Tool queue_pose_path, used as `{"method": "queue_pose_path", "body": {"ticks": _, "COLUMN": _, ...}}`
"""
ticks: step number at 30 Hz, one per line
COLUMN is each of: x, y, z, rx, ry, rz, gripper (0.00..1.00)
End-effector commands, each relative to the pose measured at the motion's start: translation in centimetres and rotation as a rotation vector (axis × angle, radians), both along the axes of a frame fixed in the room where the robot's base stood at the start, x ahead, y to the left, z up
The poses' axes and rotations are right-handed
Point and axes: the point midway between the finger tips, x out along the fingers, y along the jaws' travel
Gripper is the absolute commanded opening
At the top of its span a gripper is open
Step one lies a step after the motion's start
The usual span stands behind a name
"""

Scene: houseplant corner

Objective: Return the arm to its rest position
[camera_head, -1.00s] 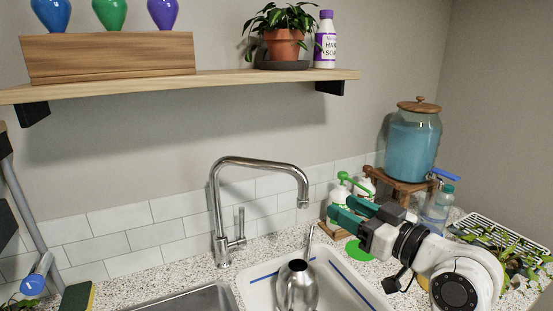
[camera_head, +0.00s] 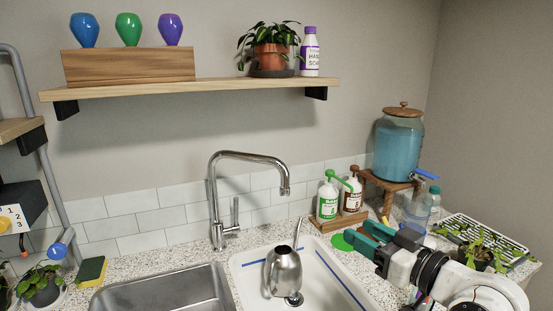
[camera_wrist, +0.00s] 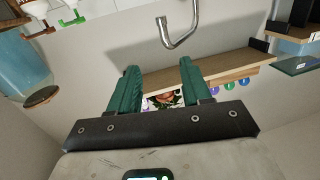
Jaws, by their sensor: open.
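My gripper (camera_head: 364,240) is at the lower right of the head view, over the counter just right of the white sink basin. Its green fingers are apart with nothing between them. The gripper also shows in the wrist view (camera_wrist: 160,88), with both green fingers spread and empty. Two pump bottles, one green and white (camera_head: 327,200) and one brown and white (camera_head: 352,196), stand on a wooden tray behind the gripper.
A metal watering can (camera_head: 284,272) stands in the white basin (camera_head: 250,262), below the faucet (camera_head: 214,195). A blue-filled dispenser (camera_head: 398,150) stands on a wooden stand, with a clear bottle (camera_head: 424,208) and a rack of plants (camera_head: 500,250) nearby. A shelf (camera_head: 200,88) hangs above.

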Motion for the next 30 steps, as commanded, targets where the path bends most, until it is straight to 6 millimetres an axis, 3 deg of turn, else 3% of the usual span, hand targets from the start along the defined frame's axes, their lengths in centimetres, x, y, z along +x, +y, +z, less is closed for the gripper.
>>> {"method": "queue_pose_path", "body": {"ticks": 11, "x": -2.9, "y": -0.7, "z": -8.1, "rx": -0.047, "ry": 0.208, "rz": -0.05, "gripper": 0.48}}
{"method": "queue_pose_path", "body": {"ticks": 17, "x": -7.0, "y": -1.6, "z": -15.4, "rx": -0.094, "ry": 0.413, "rz": -0.104, "gripper": 0.48}}
{"method": "queue_pose_path", "body": {"ticks": 20, "x": -10.7, "y": -2.5, "z": -20.3, "rx": -0.134, "ry": 0.566, "rz": -0.149, "gripper": 0.48}}
{"method": "queue_pose_path", "body": {"ticks": 24, "x": -17.7, "y": -4.3, "z": -27.0, "rx": -0.206, "ry": 0.809, "rz": -0.23, "gripper": 0.48}}
{"method": "queue_pose_path", "body": {"ticks": 30, "x": -28.9, "y": -7.5, "z": -33.1, "rx": -0.319, "ry": 1.132, "rz": -0.364, "gripper": 0.48}}
